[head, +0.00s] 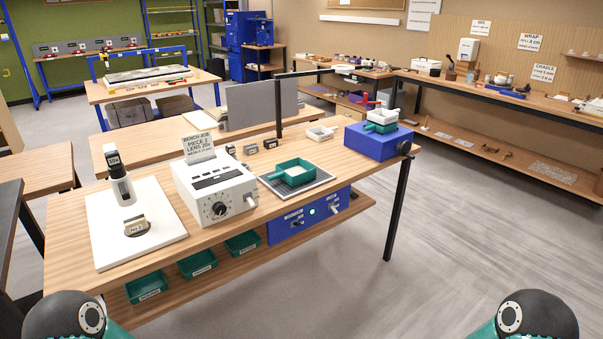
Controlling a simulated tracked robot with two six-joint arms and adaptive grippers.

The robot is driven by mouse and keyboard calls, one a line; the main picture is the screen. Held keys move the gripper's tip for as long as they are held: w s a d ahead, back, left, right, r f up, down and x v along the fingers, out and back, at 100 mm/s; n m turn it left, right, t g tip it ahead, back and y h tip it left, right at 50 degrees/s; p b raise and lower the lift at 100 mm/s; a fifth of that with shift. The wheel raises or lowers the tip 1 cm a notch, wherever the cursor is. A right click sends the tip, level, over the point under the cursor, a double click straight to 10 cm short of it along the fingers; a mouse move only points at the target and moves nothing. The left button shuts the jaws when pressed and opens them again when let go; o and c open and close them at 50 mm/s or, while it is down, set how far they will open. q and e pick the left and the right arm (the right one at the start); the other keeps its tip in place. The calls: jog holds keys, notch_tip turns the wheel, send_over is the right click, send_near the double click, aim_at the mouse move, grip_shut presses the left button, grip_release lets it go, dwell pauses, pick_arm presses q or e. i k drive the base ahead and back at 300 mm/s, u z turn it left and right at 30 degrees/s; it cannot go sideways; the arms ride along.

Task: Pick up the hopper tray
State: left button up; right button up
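No tray in the head view carries a label I can read as hopper. A green tray with a handle and pale contents (292,173) sits on a dark grey mat (320,182) on the wooden workbench. A blue box (372,145) at the bench's right end bears a stacked green tray (380,128) and white tray (383,116). A small empty-looking white tray (320,134) lies at the bench's back edge. Neither of my grippers is in view; only rounded parts of my arms show at the bottom corners.
Green bins (197,263) sit on the lower shelf. Open floor (470,220) lies to the right.

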aim_at(295, 172)
jog(key=z, duration=0.3)
jog(key=i, duration=1.6)
jog(key=u, duration=0.4)
